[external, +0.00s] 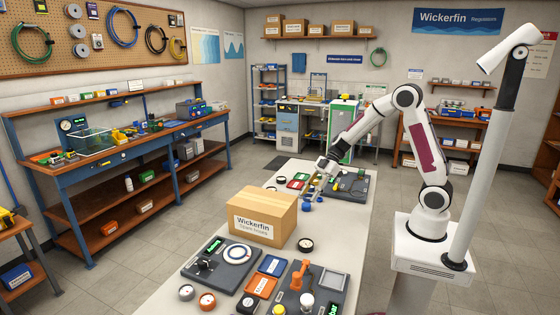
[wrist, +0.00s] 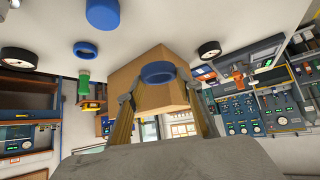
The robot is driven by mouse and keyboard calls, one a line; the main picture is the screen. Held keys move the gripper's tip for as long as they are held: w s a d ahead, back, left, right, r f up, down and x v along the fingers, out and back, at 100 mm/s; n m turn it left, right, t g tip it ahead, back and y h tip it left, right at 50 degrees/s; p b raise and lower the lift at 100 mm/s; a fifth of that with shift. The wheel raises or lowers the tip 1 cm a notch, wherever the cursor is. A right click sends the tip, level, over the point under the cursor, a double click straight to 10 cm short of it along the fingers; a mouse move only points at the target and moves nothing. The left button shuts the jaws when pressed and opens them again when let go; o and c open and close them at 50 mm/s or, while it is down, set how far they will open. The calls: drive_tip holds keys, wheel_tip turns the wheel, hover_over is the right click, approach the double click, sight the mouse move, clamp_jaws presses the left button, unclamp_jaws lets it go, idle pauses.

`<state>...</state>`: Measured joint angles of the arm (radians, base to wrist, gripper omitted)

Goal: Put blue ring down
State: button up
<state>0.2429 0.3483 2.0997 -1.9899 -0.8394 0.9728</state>
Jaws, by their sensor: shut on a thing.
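My gripper (wrist: 158,82) is shut on a blue ring (wrist: 158,73), which sits between the two fingertips in the wrist view. In the external view my gripper (external: 311,191) is over the far part of the long pale table, behind the cardboard box. The held ring is too small there to tell from other blue parts (external: 307,206) just below the fingers. The wrist view also shows a second blue ring (wrist: 86,49) and a solid blue round part (wrist: 102,14) on the pale table surface, apart from my gripper. Whether the held ring touches the table cannot be told.
A Wickerfin cardboard box (external: 262,217) stands on the table (external: 334,240) nearer the external camera. A round gauge (external: 306,244) lies beside it. A dark panel (external: 350,187) lies right of my gripper. Several test panels fill the near end.

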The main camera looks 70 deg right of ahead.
idle(0.5)
wheel_tip(320, 180, up, 20)
drive_tip(key=w+a+m+t+h, duration=0.1)
drive_tip(key=w+a+m, duration=0.1)
drive_tip(key=w+a, duration=0.65)
drive_tip(key=w+a+m+t+h, duration=0.1)
drive_tip(key=w+a+m+t, duration=0.1)
drive_tip(key=w+a, duration=0.65)
drive_tip(key=shift+w+d+f, duration=0.35)
drive_tip(key=shift+d+f, duration=0.1)
drive_tip(key=shift+f, duration=0.35)
drive_tip(key=shift+w+d+f, duration=0.3)
drive_tip(key=shift+d+f, duration=0.1)
drive_tip(key=shift+f, duration=0.4)
drive_tip(key=shift+w+d+f, duration=0.35)
drive_tip(key=shift+d+f, duration=0.1)
drive_tip(key=shift+f, duration=0.35)
drive_tip(key=shift+f, duration=0.1)
approach(248, 197)
drive_tip(key=shift+g, duration=0.3)
drive_tip(key=shift+w+a, duration=1.35)
drive_tip(key=shift+w, duration=0.2)
drive_tip(key=shift+f, duration=1.65)
